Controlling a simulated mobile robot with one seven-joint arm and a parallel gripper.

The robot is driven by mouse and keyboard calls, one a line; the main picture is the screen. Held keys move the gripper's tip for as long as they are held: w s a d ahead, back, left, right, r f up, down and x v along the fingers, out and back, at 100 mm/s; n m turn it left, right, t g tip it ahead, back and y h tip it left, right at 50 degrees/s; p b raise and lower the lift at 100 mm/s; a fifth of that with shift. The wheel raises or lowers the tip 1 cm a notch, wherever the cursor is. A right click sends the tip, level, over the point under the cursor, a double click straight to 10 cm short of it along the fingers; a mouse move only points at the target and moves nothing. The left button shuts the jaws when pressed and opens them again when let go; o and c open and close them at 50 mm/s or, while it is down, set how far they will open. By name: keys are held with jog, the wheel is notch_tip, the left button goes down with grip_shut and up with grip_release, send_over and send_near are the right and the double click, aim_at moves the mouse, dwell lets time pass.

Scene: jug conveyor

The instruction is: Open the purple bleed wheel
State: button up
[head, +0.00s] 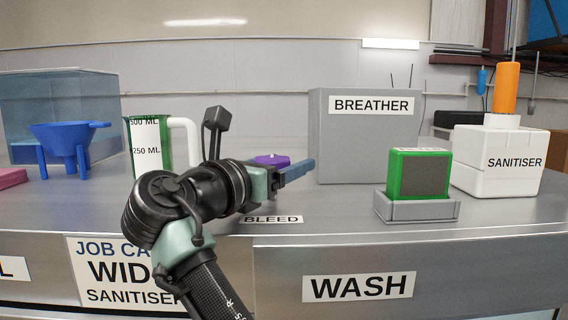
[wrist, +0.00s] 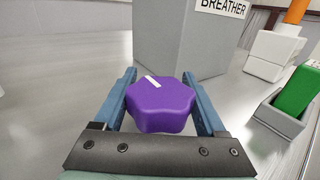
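The purple bleed wheel (wrist: 160,104) is a lobed knob with a white mark on its top, pointing to the upper left in the wrist view. In the head view the wheel (head: 271,160) is mostly hidden behind my gripper (head: 300,170). In the wrist view my gripper (wrist: 162,88) has its two blue fingers apart, one on each side of the wheel. The right finger is very close to the wheel; I cannot tell whether either finger touches it. A BLEED label (head: 272,219) is on the counter in front.
A grey BREATHER box (head: 365,140) stands just behind the wheel. A green block in a grey holder (head: 417,208) and a white SANITISER box (head: 498,165) stand to the right. A measuring jug (head: 148,150) and blue funnel (head: 66,140) stand left. The counter (head: 335,215) is clear in front of the box.

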aim_at(263, 161)
jog(key=c, duration=0.5)
jog(key=shift+n+y, duration=0.3)
jog(key=shift+y, duration=0.1)
jog(key=n+t+y, duration=0.1)
jog(key=y, duration=0.1)
jog(key=n+t+y+p, duration=0.1)
jog(key=n+y, duration=0.1)
jog(key=y, duration=0.1)
jog(key=a+n+t+y, duration=0.1)
jog(key=n+y, duration=0.1)
jog(key=y, duration=0.1)
jog(key=shift+w+a+r+p, duration=0.1)
jog(key=shift+w+r+p, duration=0.1)
jog(key=shift+w+p, duration=0.1)
jog(key=n+y, duration=0.1)
jog(key=y, duration=0.1)
jog(key=a+n+y, duration=0.1)
jog(key=n+y, duration=0.1)
jog(key=shift+n+y+p, duration=0.3)
jog(key=shift+s+a+n+g+y, duration=0.15)
jog(key=shift+n+g+y, duration=0.35)
jog(key=shift+y, duration=0.5)
jog(key=shift+a+n+g+y, duration=0.3)
jog(key=shift+n+y, duration=0.4)
jog(key=shift+y, duration=0.3)
jog(key=shift+a+n+y, duration=0.1)
jog(key=shift+n+y, duration=0.2)
jog(key=shift+y, duration=0.1)
